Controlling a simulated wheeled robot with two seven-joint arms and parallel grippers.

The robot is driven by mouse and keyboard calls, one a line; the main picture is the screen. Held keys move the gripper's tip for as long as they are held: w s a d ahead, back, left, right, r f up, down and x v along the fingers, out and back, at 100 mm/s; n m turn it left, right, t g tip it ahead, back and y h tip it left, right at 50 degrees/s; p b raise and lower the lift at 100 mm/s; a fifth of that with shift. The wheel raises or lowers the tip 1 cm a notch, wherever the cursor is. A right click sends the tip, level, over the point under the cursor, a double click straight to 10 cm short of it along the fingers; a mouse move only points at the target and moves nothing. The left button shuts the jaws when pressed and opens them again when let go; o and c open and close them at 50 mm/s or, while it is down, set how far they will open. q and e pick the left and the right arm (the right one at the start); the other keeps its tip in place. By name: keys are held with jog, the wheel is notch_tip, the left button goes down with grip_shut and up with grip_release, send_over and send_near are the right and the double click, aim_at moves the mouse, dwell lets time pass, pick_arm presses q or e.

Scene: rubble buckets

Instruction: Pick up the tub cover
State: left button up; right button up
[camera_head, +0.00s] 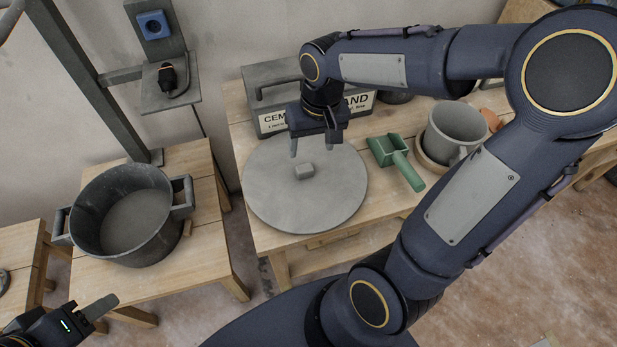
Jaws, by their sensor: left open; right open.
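The tub cover (268,199) is a round grey disc with a small block-shaped knob (305,171) at its middle. It lies flat on the wooden table at the centre. My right gripper (316,150) is open above the cover, its fingers pointing down just behind and above the knob. I cannot tell whether the fingers touch anything. My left gripper (104,312) is at the lower left corner, only partly in view, open and apart from everything. A dark tub (124,258) with two side handles stands uncovered on a stool at the left.
A cement and sand box (268,97) stands behind the cover. A green scoop (398,160) lies right of it. A grey mug (452,128) stands further right in a tan dish. A grey post (75,65) rises behind the tub. Bare floor lies between stool and table.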

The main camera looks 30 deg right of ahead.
aim_at(305, 167)
jog(key=shift+g+h, duration=0.4)
jog(key=w+f, duration=0.1)
jog(key=f, duration=0.1)
jog(key=w+f, duration=0.2)
jog(key=shift+w+a+b, duration=0.15)
jog(key=shift+b, duration=0.15)
notch_tip(305, 167, down, 7)
jog(key=shift+f, duration=0.2)
jog(key=c, duration=1)
jog(key=shift+c, duration=0.2)
jog(key=shift+r, duration=0.25)
